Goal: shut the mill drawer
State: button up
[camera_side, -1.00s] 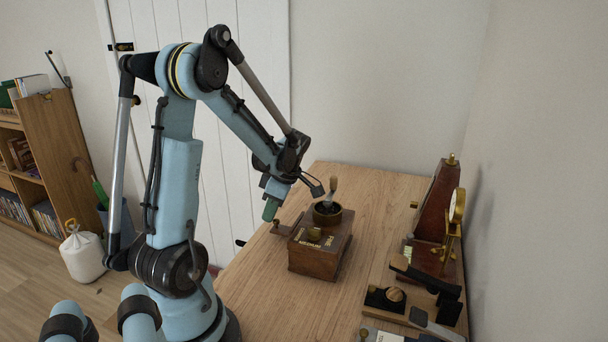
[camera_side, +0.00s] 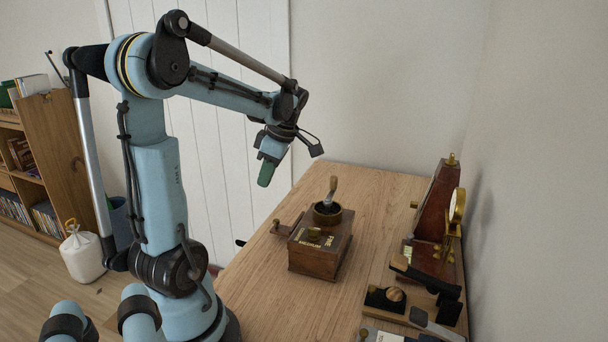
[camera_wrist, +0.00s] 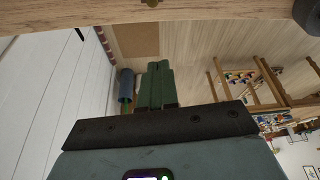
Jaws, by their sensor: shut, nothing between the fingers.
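The wooden coffee mill (camera_side: 318,257) stands on the table, with a dark bowl and an upright crank handle (camera_side: 332,188) on top. A small wooden part with a knob (camera_side: 277,226) sticks out at its far left side; it looks like the drawer, but I cannot tell how far out it is. My gripper (camera_side: 266,178) is shut and empty, above and to the left of the mill, clear of it. Its green fingers (camera_wrist: 156,86) lie together in the wrist view. The mill cannot be made out clearly there.
A metronome (camera_side: 436,210), a brass-rimmed dial (camera_side: 457,207) and a dark stand with a wooden knob (camera_side: 396,294) fill the table's right side. The wooden table (camera_side: 270,310) is clear in front of the mill. A bookcase (camera_side: 55,150) and white bag (camera_side: 81,252) stand far left.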

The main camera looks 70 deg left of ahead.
aim_at(276, 220)
jog(key=shift+o, duration=1.1)
jog(key=shift+r, duration=0.2)
jog(key=o, duration=0.5)
jog(key=shift+w+d+r+n+t+h, duration=0.25)
jog(key=shift+w+d+n+t+h, duration=0.05)
jog(key=shift+n+t+h, duration=0.45)
jog(key=shift+o, duration=0.2)
jog(key=shift+w+d+r+n+t+h, duration=0.2)
jog(key=shift+w+r+n+t+h, duration=0.15)
jog(key=shift+n+t, duration=0.25)
jog(key=shift+t, duration=0.25)
notch_tip(276, 220, down, 12)
jog(key=shift+w, duration=0.1)
grip_shut()
